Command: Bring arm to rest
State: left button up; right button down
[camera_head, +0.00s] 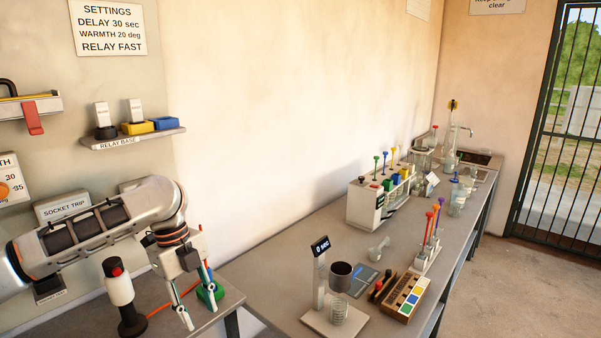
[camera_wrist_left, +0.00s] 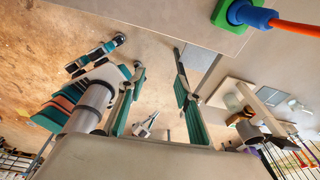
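My left arm reaches in from the left in the head view. My right gripper is out of the head view.
A black stand with a white and red top (camera_head: 119,289) is left of the gripper. A relay shelf (camera_head: 133,139) is on the wall.

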pick_arm(q)
jog(key=s+d+f+n+t+h, duration=0.3)
jog(key=d+f+n, duration=0.3)
jog(key=d+f, duration=0.45)
jog(key=s+d+f+n+t+h, duration=0.25)
jog(key=d+f+n, duration=0.35)
jog(key=f, duration=0.7)
jog(key=s+a+f+n+t+y, duration=0.2)
jog(key=s+a+f+n, duration=0.2)
jog(key=s+a, duration=0.4)
jog(key=s+a+f+n+t+y, duration=0.3)
jog(key=s+a+f+n, duration=0.2)
jog(key=s+a, duration=0.4)
jog(key=shift+s+f+t, duration=0.15)
jog(key=shift+f+t, duration=0.1)
jog(key=shift+t, duration=0.1)
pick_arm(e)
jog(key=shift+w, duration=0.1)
